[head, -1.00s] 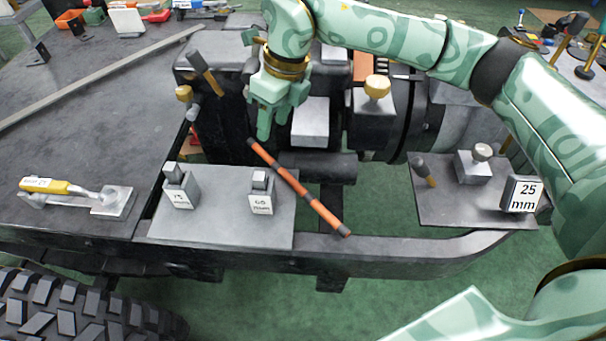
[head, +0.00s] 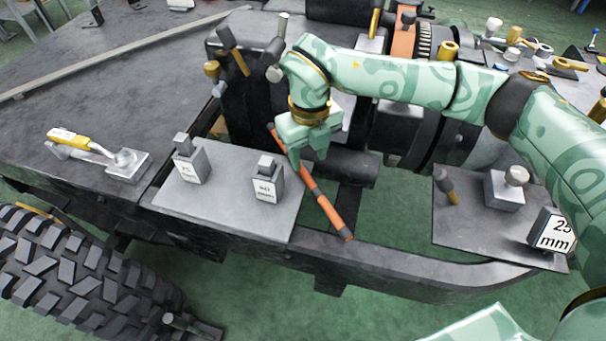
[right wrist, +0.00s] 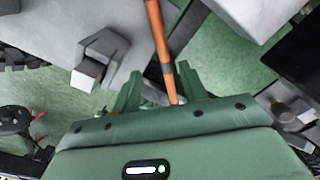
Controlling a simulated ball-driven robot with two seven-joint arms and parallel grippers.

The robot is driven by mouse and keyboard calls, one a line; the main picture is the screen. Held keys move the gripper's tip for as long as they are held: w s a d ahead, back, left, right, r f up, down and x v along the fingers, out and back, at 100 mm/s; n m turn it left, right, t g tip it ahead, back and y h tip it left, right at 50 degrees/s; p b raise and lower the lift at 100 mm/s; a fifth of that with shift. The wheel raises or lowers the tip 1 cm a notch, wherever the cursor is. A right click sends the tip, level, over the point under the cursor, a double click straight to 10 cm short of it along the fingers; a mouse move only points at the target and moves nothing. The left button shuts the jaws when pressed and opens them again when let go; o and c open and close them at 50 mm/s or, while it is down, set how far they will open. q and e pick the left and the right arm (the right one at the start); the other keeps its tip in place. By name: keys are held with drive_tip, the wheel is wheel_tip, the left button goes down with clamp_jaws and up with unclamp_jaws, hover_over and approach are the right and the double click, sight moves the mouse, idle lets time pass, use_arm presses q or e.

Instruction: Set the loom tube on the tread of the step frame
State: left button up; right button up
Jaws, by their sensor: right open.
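The loom tube (head: 322,202) looks like a thin orange rod with dark bands, lying slantwise beside a light grey plate (head: 225,215). It also shows in the right wrist view (right wrist: 158,40). My right gripper (head: 308,158) is open above the tube's upper part and partly hides it. In the right wrist view the tube runs between the spread fingers of my right gripper (right wrist: 160,85), and its near end is hidden behind the gripper body. I cannot tell for sure which surface is the step frame's tread. My left gripper is not in view.
Two labelled grey blocks (head: 190,160) (head: 267,180) stand on the light grey plate. A yellow-handled tool (head: 80,143) lies at left. A dark plate (head: 470,235) at right bears a knobbed block (head: 505,188) and a 25 mm sign (head: 552,233). A black tyre (head: 75,270) is lower left.

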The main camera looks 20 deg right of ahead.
sight(310, 179)
wheel_tip(310, 179, down, 3)
drive_tip(key=shift+r+b, duration=0.1)
drive_tip(key=shift+b, duration=0.25)
drive_tip(key=f+b, duration=0.1)
drive_tip(key=f, duration=0.1)
drive_tip(key=f+b, duration=0.1)
drive_tip(key=f, duration=0.2)
drive_tip(key=shift+w+d+b, duration=0.1)
drive_tip(key=shift+d+b, duration=0.1)
drive_tip(key=shift+b, duration=0.2)
drive_tip(key=shift+f, duration=0.2)
drive_tip(key=shift+r, duration=0.2)
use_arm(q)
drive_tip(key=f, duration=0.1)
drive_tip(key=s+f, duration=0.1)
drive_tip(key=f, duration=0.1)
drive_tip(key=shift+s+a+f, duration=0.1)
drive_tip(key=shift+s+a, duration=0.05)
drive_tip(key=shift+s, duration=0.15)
use_arm(e)
clamp_jaws()
